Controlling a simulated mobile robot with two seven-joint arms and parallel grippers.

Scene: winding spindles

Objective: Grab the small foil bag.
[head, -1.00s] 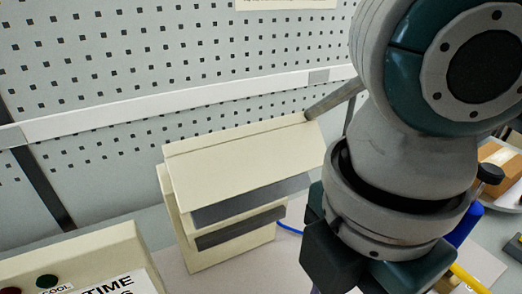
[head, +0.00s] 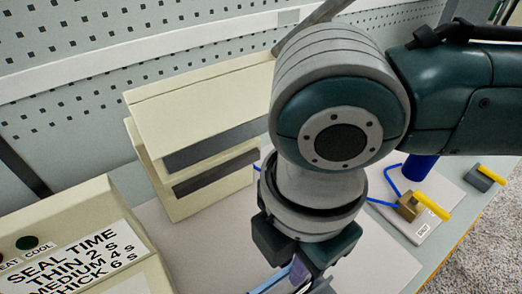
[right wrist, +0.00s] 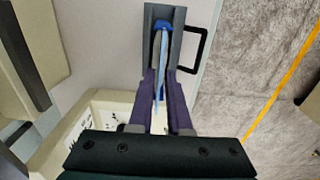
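My right gripper (head: 284,285) points down in front of the cream sealing machine (head: 205,125), its fingertips cut off by the bottom edge of the head view. In the right wrist view its two purple fingers (right wrist: 161,88) are apart. A thin, pale blue thing seen edge-on, with a darker blue top, stands between them. It may be the small foil bag (right wrist: 163,50), but I cannot make out its face. A gap shows beside it, and I see no firm grip. A pale blue strip also shows by the fingers in the head view. My left gripper is not in view.
A dark grey holder (right wrist: 177,18) with a black loop handle (right wrist: 201,48) surrounds the blue thing. A control box (head: 75,240) with a seal-time label stands at left. A blue cylinder (head: 418,166) and yellow-handled clamps (head: 410,207) are at right. Pegboard closes the back.

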